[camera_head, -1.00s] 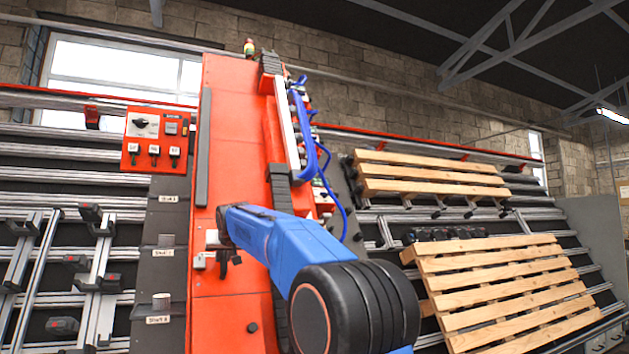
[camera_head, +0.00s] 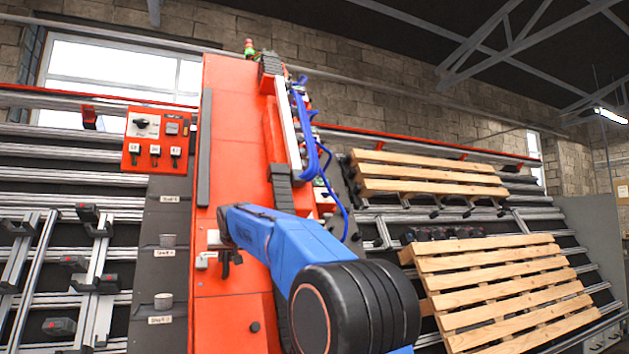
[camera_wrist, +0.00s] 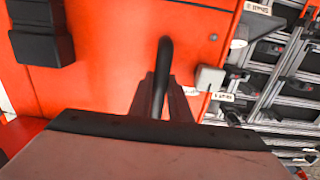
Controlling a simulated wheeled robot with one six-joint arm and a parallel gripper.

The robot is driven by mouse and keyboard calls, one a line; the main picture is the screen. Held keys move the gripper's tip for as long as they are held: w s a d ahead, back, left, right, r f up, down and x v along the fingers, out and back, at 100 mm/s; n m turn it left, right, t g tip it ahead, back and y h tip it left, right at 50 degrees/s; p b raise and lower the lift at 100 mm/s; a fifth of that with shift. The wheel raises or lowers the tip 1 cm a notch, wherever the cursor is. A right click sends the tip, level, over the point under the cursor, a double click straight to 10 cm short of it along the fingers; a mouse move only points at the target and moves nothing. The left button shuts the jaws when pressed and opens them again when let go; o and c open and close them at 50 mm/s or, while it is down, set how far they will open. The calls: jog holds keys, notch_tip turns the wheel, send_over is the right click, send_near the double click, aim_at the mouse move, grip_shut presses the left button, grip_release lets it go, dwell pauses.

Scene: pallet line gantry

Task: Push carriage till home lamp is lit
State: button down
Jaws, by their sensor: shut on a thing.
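The carriage (camera_head: 240,130) is a tall red column on the rails in the middle of the head view. A black handle (camera_wrist: 165,60) stands out from its red face in the wrist view. My gripper (camera_wrist: 163,100) is shut on this handle, with a dark finger on either side of it. In the head view my blue arm hides most of the grip. A small lamp stack (camera_head: 249,47) stands at the top, with a red upper part and a bright green lower part. I cannot read a label on it.
A red control box (camera_head: 157,138) with knobs is left of the column. Rails with clamps (camera_head: 95,265) fill the left. Wooden pallets, an upper one (camera_head: 430,172) and a lower one (camera_head: 500,285), rest on the frame at the right, beyond blue hoses (camera_head: 312,135).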

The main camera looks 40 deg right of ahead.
aim_at(215, 261)
jog(key=shift+w+a, duration=0.15)
jog(key=shift+a, duration=0.35)
jog(key=shift+w+a, duration=0.15)
jog(key=shift+a, duration=0.35)
jog(key=shift+w+a, duration=0.15)
jog(key=shift+a, duration=0.35)
jog(key=shift+w+a, duration=0.15)
jog(key=shift+a, duration=0.45)
jog(key=shift+s+d, duration=0.2)
jog(key=shift+d, duration=0.45)
jog(key=shift+s+d, duration=0.15)
jog(key=shift+d, duration=0.5)
dwell(0.8)
jog(key=shift+w+a, duration=0.2)
jog(key=shift+a, duration=0.5)
dwell(0.8)
jog(key=shift+d, duration=0.15)
dwell(0.4)
jog(key=c, duration=1.2)
grip_release()
jog(key=shift+d, duration=0.1)
